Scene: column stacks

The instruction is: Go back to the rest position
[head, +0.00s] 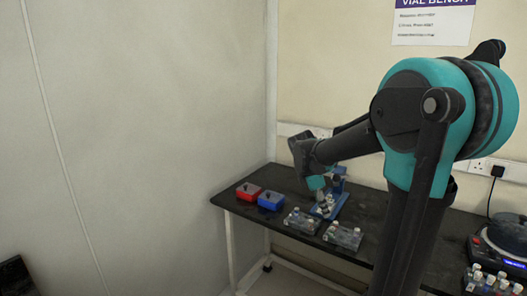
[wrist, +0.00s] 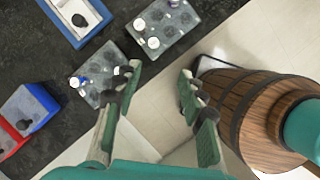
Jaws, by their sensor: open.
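My gripper (wrist: 160,72) is open in the wrist view, its two green-padded fingers apart with nothing between them. It hangs over the bench's front edge, with pale floor below the gap. In the head view my arm reaches left over the bench, and the gripper's fingertips are hard to make out there. Two grey vial racks with white-capped vials lie near the fingers: one rack (wrist: 97,85) is just left of the left fingertip, the other (wrist: 160,28) is farther up. They also stand at the bench's front in the head view, the left rack (head: 302,221) and the right rack (head: 343,236).
A red box (head: 247,191) and a blue box (head: 271,200) sit at the bench's left end. A blue stand (head: 332,203) is behind the racks. A dark device (head: 503,240) and more vials (head: 487,282) are at right. A wooden barrel shape (wrist: 262,115) fills the wrist view's right.

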